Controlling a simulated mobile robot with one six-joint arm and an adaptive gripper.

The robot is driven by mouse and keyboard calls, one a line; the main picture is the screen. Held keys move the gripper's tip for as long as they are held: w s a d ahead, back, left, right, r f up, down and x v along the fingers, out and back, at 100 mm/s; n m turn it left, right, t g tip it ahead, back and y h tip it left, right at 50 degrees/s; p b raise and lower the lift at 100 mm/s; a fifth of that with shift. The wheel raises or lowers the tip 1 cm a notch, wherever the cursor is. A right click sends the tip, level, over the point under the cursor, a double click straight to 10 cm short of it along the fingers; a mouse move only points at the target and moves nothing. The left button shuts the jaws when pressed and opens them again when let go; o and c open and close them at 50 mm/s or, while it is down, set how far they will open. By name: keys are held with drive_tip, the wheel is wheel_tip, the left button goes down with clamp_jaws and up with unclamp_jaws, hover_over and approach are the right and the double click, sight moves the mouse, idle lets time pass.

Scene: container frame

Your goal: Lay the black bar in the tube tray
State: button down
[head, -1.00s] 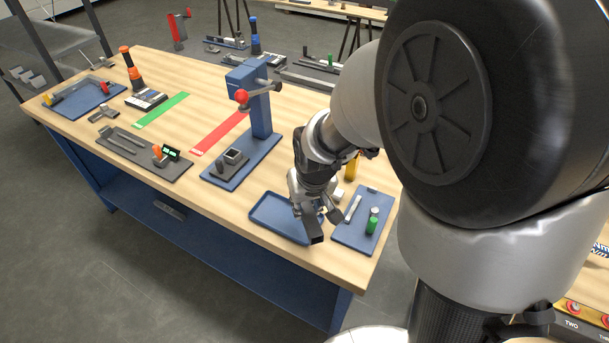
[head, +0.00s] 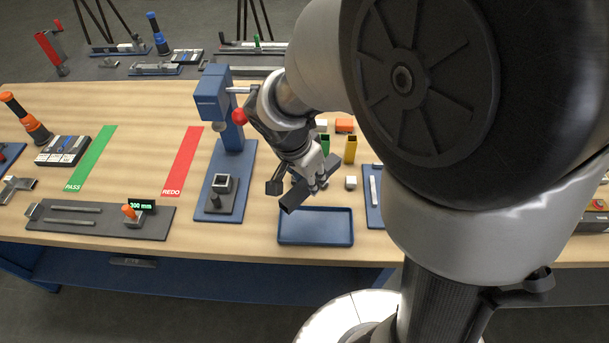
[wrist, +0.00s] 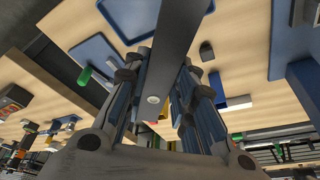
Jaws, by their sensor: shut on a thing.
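The black bar (head: 311,184) is held in my gripper (head: 309,178), tilted, with its lower-left end pointing toward the front left. In the wrist view the bar (wrist: 172,40) runs up between the fingers (wrist: 160,92), which are shut on it. A shallow blue tray (head: 315,242) with a raised rim lies empty near the table's front edge. I take it to be the tube tray, though no label shows. The bar appears above and behind it, apart from it. My gripper and arm hide part of the table behind.
A blue press (head: 233,150) with a red-knobbed handle stands left of the tray. A white block (head: 351,183), a yellow piece (head: 350,150) and another blue board (head: 373,205) lie to the right. Red (head: 183,162) and green (head: 92,158) strips mark the table further left.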

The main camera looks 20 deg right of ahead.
sight(318, 226)
drive_tip(key=r+m, duration=0.1)
drive_tip(key=m, duration=0.1)
drive_tip(key=s+r+m+g, duration=0.1)
drive_tip(key=m, duration=0.2)
drive_tip(key=r+m+g, duration=0.1)
drive_tip(key=m, duration=0.1)
drive_tip(key=shift+s+d+m+h+p, duration=0.2)
drive_tip(key=shift+d+m+h+p, duration=0.1)
drive_tip(key=shift+m+p, duration=0.1)
drive_tip(key=f+b, duration=0.1)
drive_tip(key=f, duration=0.5)
drive_tip(key=f+m+b, duration=0.1)
drive_tip(key=f+b, duration=0.1)
drive_tip(key=f, duration=0.4)
drive_tip(key=f+m+b, duration=0.1)
drive_tip(key=f+b, duration=0.1)
drive_tip(key=f, duration=0.5)
drive_tip(key=shift+s+d+g, duration=0.15)
drive_tip(key=shift+s+g, duration=0.1)
drive_tip(key=shift+g, duration=0.15)
drive_tip(key=shift+f, duration=0.1)
drive_tip(key=c, duration=1.3)
unclamp_jaws()
